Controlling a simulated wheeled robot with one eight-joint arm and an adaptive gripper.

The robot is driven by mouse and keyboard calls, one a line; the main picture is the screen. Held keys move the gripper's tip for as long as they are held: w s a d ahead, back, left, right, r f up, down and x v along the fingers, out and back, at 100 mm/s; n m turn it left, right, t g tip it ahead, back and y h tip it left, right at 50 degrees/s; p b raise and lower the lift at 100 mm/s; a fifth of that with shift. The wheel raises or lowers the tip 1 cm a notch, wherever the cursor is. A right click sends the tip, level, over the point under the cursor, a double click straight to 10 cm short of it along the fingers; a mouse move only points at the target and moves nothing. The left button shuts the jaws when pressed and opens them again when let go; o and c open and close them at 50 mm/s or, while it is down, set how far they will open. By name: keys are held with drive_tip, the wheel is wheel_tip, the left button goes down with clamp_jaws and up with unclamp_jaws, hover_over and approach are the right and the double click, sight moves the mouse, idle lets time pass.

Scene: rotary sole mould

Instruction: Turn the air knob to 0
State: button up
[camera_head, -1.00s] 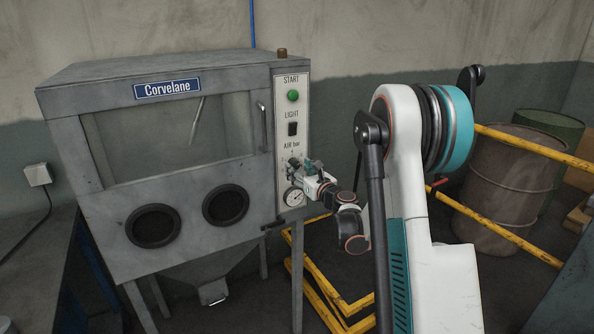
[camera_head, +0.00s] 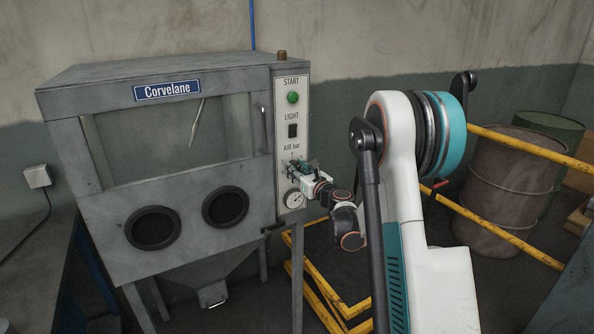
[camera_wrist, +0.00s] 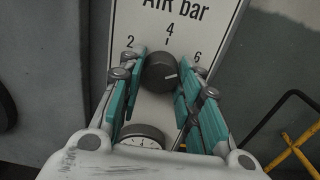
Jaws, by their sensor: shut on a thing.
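The air knob (camera_wrist: 160,72) is a dark round knob on the white control panel (camera_wrist: 214,12), under the "AIR bar" label. The numbers 2, 4 and 6 show around it; a 0 mark is not visible. A pale pointer line on the knob points right, toward the 6 side. My gripper (camera_wrist: 162,62) has its teal fingers on both sides of the knob and is shut on it. In the head view my gripper (camera_head: 304,171) is at the panel and hides the knob.
A pressure gauge (camera_head: 294,199) sits just below the knob. The green START button (camera_head: 293,98) and black LIGHT switch (camera_head: 293,130) are above. The cabinet's door handle (camera_head: 264,128) is to the left. Yellow rails (camera_head: 498,232) and a rusty barrel (camera_head: 500,190) stand at right.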

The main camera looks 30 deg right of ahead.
drive_tip(key=shift+n, duration=0.3)
drive_tip(key=shift+r+n+b, duration=0.15)
drive_tip(key=shift+n+b, duration=1.75)
drive_tip(key=shift+n, duration=15.9)
drive_tip(key=shift+c, duration=0.2)
drive_tip(key=o, duration=1.1)
